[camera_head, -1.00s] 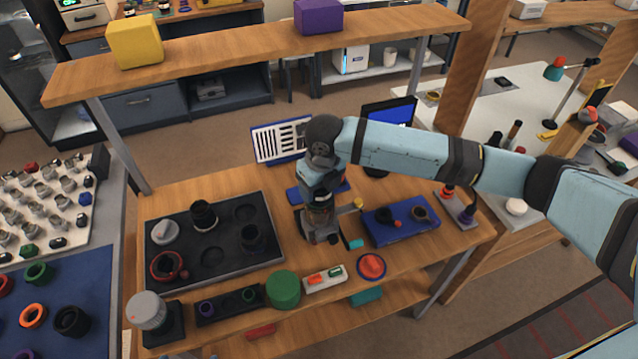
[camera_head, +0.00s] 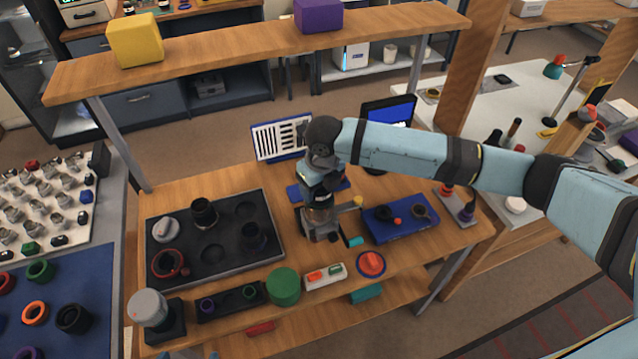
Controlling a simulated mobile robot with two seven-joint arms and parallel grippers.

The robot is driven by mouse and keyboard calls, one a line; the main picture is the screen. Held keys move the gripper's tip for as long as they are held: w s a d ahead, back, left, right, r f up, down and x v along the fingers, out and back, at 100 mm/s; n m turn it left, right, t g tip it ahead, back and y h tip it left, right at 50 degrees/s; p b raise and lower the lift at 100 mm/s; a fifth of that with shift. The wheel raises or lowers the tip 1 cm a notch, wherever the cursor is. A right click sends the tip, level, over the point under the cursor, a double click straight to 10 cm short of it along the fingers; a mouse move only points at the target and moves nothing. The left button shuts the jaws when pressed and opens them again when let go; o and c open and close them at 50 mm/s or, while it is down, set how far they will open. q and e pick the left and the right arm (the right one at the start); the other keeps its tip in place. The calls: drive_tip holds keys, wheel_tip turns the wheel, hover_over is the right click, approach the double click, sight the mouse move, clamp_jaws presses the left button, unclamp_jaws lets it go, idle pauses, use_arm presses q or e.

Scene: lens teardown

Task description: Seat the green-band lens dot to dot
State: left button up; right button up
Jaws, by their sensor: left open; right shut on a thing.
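My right gripper (camera_head: 320,222) points down over the middle of the wooden table, in front of the card with black bars. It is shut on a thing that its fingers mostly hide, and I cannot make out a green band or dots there. A dark block-like piece (camera_head: 322,236) shows just below the fingers; I cannot tell whether the held thing touches it. My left gripper (camera_head: 198,355) shows only as small bits at the bottom edge, open.
A black tray (camera_head: 275,262) with round recesses holds dark barrels at the left. A green cylinder (camera_head: 284,286), a white holder (camera_head: 325,277) and a red-topped piece (camera_head: 370,264) line the front edge. A blue tray (camera_head: 400,234) is at the right. A wooden shelf (camera_head: 240,45) spans behind.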

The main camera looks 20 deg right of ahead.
drive_tip(key=shift+f, duration=0.1)
idle(0.3)
drive_tip(key=o, duration=1.2)
drive_tip(key=r, duration=0.4)
drive_tip(key=s+r+b, duration=0.1)
drive_tip(key=r, duration=0.7)
drive_tip(key=shift+s+d+r, duration=0.2)
drive_tip(key=shift+r, duration=0.05)
drive_tip(key=shift+s+r, duration=0.1)
drive_tip(key=shift+r, duration=0.5)
